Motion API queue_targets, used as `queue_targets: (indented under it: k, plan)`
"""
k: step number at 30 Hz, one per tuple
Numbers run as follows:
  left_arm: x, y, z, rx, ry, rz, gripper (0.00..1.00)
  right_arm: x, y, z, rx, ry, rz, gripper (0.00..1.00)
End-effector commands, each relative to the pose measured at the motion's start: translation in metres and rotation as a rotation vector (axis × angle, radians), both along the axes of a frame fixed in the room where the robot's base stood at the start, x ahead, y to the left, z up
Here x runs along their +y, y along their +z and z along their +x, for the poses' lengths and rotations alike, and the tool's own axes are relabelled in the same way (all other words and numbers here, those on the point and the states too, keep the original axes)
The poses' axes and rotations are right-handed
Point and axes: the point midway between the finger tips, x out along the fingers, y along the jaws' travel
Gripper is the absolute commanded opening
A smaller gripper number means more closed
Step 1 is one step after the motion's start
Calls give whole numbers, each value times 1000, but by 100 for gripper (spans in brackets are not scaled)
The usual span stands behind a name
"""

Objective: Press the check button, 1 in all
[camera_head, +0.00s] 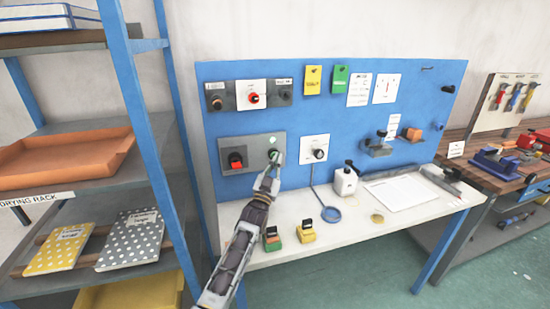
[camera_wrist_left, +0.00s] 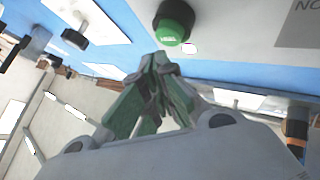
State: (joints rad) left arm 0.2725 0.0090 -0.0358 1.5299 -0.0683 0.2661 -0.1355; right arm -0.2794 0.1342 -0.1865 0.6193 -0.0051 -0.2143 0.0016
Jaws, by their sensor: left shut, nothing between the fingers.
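A green push button (camera_wrist_left: 174,20) with a small unreadable label sits on a grey panel. In the head view the button (camera_head: 273,154) is on the grey box (camera_head: 226,147) low on the left of the blue board, right of a red switch (camera_head: 236,160). My left gripper (camera_head: 273,166) is shut and empty, its fingertips just below the button in the head view. In the left wrist view the closed fingertips (camera_wrist_left: 160,62) point toward the button, with a small gap showing in the picture. Whether they touch cannot be told. My right gripper is not in view.
The blue board (camera_head: 350,105) carries a red button (camera_head: 254,98), a dial (camera_head: 319,154) and several cards. A blue-framed rack (camera_head: 150,130) stands close on the left.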

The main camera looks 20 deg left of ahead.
Motion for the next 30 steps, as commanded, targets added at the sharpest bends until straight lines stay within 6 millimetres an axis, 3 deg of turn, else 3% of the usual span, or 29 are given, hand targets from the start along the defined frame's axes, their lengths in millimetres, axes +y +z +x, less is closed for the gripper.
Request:
queue_targets:
  k: [21, 30]
  plan:
    - [-24, 1, -35, 0, 0, -1, 0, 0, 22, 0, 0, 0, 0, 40]
    - [-26, 1, -39, 0, 0, 0, 0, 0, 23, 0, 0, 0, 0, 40]
